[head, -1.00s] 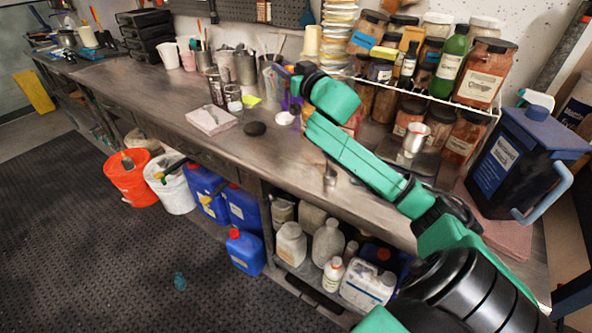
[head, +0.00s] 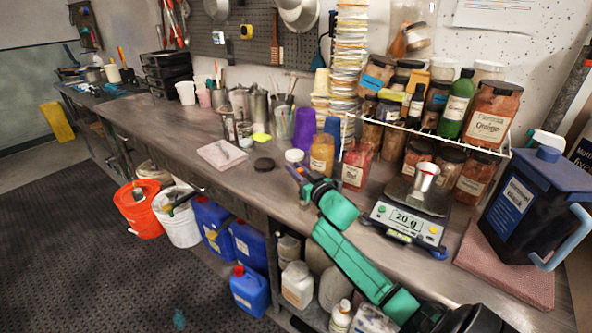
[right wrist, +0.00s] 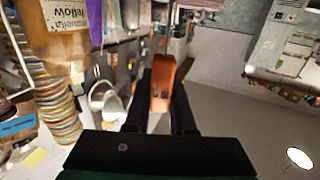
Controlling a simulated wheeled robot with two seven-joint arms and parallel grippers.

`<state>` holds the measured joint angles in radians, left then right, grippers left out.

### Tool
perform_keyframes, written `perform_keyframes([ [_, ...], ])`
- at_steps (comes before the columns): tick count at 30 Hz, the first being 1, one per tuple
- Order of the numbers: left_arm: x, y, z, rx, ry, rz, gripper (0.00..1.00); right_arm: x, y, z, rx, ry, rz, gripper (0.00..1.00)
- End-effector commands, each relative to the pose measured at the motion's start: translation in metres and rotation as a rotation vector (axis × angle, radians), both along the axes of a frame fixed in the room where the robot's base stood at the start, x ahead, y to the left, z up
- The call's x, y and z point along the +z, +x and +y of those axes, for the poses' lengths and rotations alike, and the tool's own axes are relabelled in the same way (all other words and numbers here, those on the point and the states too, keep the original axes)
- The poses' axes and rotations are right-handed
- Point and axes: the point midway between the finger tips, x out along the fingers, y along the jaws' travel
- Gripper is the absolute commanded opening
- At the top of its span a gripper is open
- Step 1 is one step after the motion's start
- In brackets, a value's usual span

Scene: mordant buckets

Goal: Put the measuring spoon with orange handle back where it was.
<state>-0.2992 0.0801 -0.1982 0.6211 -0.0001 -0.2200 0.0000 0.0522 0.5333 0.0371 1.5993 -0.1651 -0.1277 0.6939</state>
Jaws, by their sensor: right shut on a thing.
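The measuring spoon's orange handle (right wrist: 162,84) stands between the two dark fingers of my right gripper (right wrist: 164,104) in the right wrist view. The gripper is shut on it. The spoon's bowl cannot be told apart there. In the head view my right gripper (head: 296,172) is over the bench, just left of the yellow jar (head: 321,155), and the spoon is too small to make out. My left gripper is not in view.
A pegboard (head: 255,55) with hanging tools is behind. A blue jug (head: 525,205) stands right.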

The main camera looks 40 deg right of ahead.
Motion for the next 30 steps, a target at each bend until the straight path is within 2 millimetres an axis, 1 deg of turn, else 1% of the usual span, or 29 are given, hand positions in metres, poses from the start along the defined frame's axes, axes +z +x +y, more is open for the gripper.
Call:
perform_keyframes([
  [5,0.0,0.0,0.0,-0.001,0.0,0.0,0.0,0.001,0.0,0.0,0.0,-0.001,-0.002,0.0],
  [8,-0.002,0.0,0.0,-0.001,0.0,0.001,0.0,-0.002,0.0,0.0,0.0,-0.001,-0.002,0.0],
  [9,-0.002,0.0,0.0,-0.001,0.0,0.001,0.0,-0.002,0.0,0.0,0.0,-0.001,-0.002,0.26],
  [11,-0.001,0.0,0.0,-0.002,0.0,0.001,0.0,-0.001,0.0,0.0,0.0,-0.001,-0.002,0.49],
  [12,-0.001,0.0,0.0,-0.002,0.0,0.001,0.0,-0.001,0.0,0.0,0.0,-0.001,-0.002,0.52],
  [19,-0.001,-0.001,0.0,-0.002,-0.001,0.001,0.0,-0.001,0.0,0.0,0.0,-0.001,-0.002,0.52],
  [23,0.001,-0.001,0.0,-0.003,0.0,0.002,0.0,0.002,-0.001,0.0,0.0,-0.001,-0.001,0.52],
  [26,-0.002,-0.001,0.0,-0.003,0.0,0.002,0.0,0.0,-0.013,0.001,0.0,0.0,-0.001,0.52],
  [30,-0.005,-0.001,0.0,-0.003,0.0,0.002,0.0,-0.001,-0.041,0.004,0.001,0.0,0.001,0.52],
])
